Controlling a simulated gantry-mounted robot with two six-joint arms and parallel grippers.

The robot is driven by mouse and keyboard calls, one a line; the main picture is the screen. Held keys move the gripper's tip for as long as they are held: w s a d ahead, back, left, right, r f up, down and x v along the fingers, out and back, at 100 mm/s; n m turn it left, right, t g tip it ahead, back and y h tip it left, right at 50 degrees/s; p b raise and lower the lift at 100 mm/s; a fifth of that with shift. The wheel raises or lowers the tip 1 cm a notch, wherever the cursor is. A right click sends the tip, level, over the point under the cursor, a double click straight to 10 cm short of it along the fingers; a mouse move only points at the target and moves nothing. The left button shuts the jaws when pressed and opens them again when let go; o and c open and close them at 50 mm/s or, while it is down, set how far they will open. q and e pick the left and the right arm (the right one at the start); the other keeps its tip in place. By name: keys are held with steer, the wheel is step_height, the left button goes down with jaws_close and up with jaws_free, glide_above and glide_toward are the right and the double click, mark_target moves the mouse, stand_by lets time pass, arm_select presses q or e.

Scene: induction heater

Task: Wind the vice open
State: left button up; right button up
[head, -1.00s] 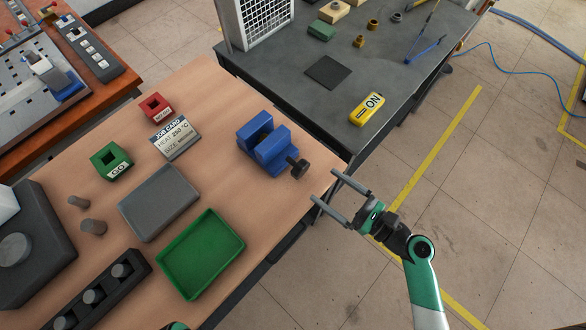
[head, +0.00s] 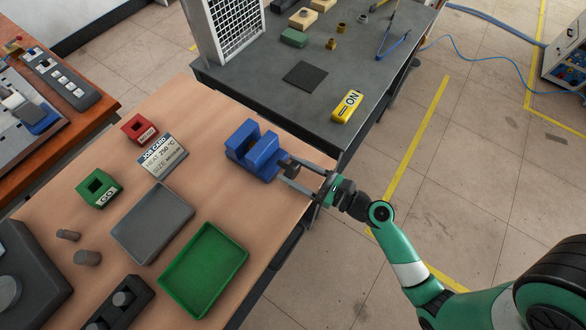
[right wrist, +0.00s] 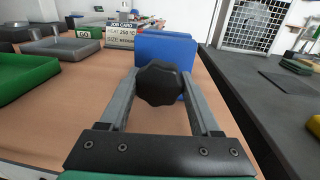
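The blue vice (head: 251,152) stands near the right edge of the wooden bench, with a narrow gap between its jaws. Its black lobed knob (head: 290,168) sticks out toward the bench edge. My right gripper (head: 291,173) reaches in from the right with its two fingers on either side of the knob. In the right wrist view the knob (right wrist: 158,83) sits between the open fingers, with slim gaps beside it, and the vice's blue body (right wrist: 165,50) stands behind. My left gripper is not in view.
On the bench are a green tray (head: 238,263), a grey tray (head: 131,243), a job card (head: 163,160), a red block (head: 139,129) and a green GO block (head: 99,188). A dark table with a yellow ON switch (head: 347,106) stands behind.

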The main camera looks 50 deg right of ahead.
steer(key=c, duration=0.6)
steer(key=shift+n, duration=0.4)
